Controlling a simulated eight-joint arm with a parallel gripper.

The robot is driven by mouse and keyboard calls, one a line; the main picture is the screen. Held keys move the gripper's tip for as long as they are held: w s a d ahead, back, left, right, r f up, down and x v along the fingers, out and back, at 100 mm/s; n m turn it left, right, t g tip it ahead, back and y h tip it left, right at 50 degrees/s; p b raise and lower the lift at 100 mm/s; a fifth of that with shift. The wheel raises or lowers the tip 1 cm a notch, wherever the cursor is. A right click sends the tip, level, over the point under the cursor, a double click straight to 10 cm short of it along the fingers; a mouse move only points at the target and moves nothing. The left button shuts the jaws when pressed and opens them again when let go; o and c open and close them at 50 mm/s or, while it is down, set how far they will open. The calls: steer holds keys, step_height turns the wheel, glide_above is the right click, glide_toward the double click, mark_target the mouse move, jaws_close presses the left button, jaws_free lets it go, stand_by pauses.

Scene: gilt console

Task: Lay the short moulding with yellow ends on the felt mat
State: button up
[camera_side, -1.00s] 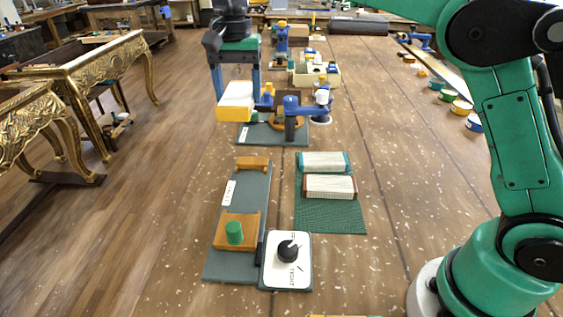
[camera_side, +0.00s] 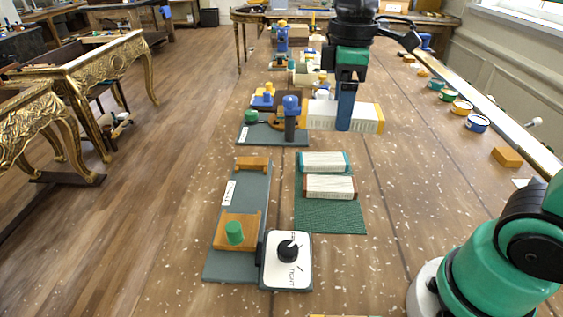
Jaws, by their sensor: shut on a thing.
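My gripper (camera_side: 345,108) is shut on the short moulding with yellow ends (camera_side: 316,115), a pale block held level in the air. Its long side faces the camera. The green felt mat (camera_side: 330,218) lies on the bench, nearer the camera than the held moulding. A pale moulding with teal ends (camera_side: 323,161) lies across the mat's far part. A moulding with brown ends (camera_side: 330,187) lies just in front of it. The near part of the mat is bare.
Left of the mat is a grey board (camera_side: 222,217) with orange blocks and a green knob (camera_side: 234,232). A white dial plate (camera_side: 287,270) lies nearer. A blue-topped post (camera_side: 291,118) stands just left of the held moulding. Bench right of the mat is clear.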

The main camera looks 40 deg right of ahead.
mark_target(329, 220)
steer(key=shift+s+f+n, duration=0.2)
steer(key=shift+s+n, duration=0.1)
steer(key=shift+s, duration=0.05)
step_height(329, 220, down, 20)
steer(key=shift+s, duration=0.1)
stand_by(0.4)
steer(key=shift+f, duration=0.15)
steer(key=o, duration=1.3)
